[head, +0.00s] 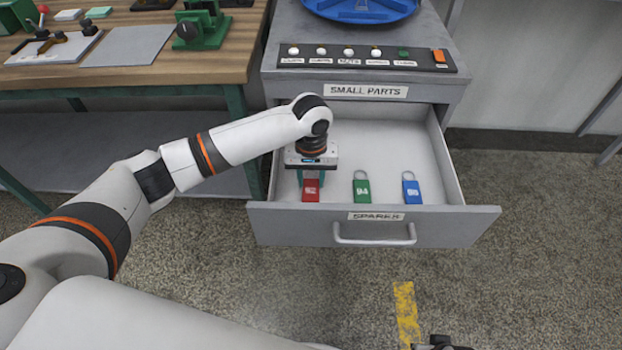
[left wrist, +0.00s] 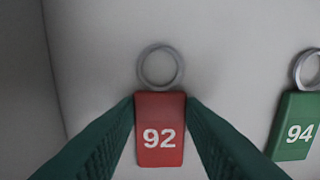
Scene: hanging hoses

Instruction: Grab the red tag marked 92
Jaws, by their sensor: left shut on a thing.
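The red tag (head: 311,191) lies in the open drawer (head: 480,222) at its left side. In the left wrist view the red tag (left wrist: 159,150) shows a white 92 and a metal ring at its top. My left gripper (head: 311,180) reaches down into the drawer from above. Its two green fingers (left wrist: 160,108) are shut on the tag's two sides, near its ring end. In the head view the gripper hides the tag's ring. A small dark part at the bottom edge may be my right gripper; it is too cut off to tell.
A green tag (head: 361,188) marked 94 and a blue tag (head: 411,189) lie to the right in the same drawer. A control strip (head: 365,58) and a blue round tray (head: 360,8) are on the cabinet top. A wooden workbench (head: 225,65) stands at left.

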